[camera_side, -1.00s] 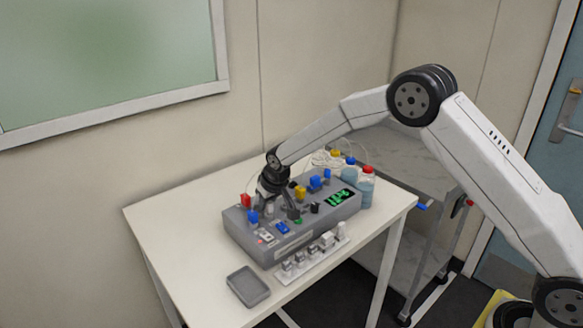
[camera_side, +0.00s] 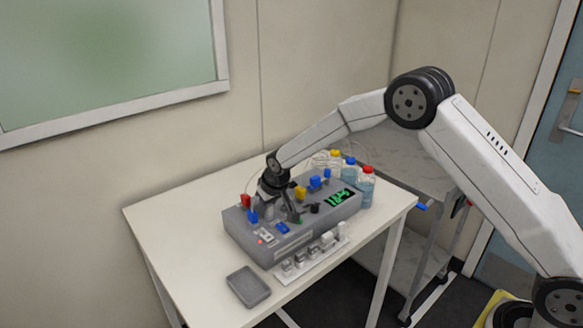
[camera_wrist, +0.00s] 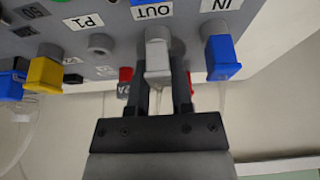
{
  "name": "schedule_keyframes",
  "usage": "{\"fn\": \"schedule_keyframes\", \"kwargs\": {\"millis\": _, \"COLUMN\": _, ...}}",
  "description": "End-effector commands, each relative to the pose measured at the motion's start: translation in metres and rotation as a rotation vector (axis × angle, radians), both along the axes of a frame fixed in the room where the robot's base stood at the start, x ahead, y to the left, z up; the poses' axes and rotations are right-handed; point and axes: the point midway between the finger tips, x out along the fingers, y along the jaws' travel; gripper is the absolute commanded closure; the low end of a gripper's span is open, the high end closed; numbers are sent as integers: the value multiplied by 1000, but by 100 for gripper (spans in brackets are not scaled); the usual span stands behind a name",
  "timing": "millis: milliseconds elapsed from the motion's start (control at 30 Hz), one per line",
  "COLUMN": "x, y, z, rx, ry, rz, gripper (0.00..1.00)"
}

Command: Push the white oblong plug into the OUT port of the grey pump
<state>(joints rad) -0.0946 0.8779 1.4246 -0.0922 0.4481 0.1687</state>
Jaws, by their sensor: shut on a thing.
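The grey pump (camera_side: 300,228) stands on the white table, and its face with the ports fills the top of the wrist view (camera_wrist: 110,20). The OUT label (camera_wrist: 153,12) is upside down there. The white oblong plug (camera_wrist: 158,62) is between the two dark fingers of my gripper (camera_wrist: 170,88), which is shut on it. The plug's far end lies at the OUT port, just below that label; how deep it sits I cannot tell. In the side view my gripper (camera_side: 272,204) is at the pump's left half, and the plug is hard to make out.
A blue plug (camera_wrist: 221,55) sits at the IN port, close beside my gripper. A yellow plug (camera_wrist: 44,70) and an empty port (camera_wrist: 102,44) are on the other side. A rack of small parts (camera_side: 313,258), a grey tray (camera_side: 248,286) and capped bottles (camera_side: 365,188) surround the pump.

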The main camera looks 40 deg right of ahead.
Motion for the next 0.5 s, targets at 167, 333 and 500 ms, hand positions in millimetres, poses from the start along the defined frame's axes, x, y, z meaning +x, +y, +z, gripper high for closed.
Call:
{"fn": "schedule_keyframes", "kwargs": {"millis": 167, "x": 0, "y": 0, "z": -2, "rx": 0, "ry": 2, "rz": 0, "gripper": 100}}
{"fn": "schedule_keyframes", "kwargs": {"millis": 333, "x": 0, "y": 0, "z": -2, "rx": 0, "ry": 1, "rz": 0, "gripper": 35}}
{"fn": "schedule_keyframes", "kwargs": {"millis": 500, "x": 0, "y": 0, "z": -2, "rx": 0, "ry": 1, "rz": 0, "gripper": 32}}
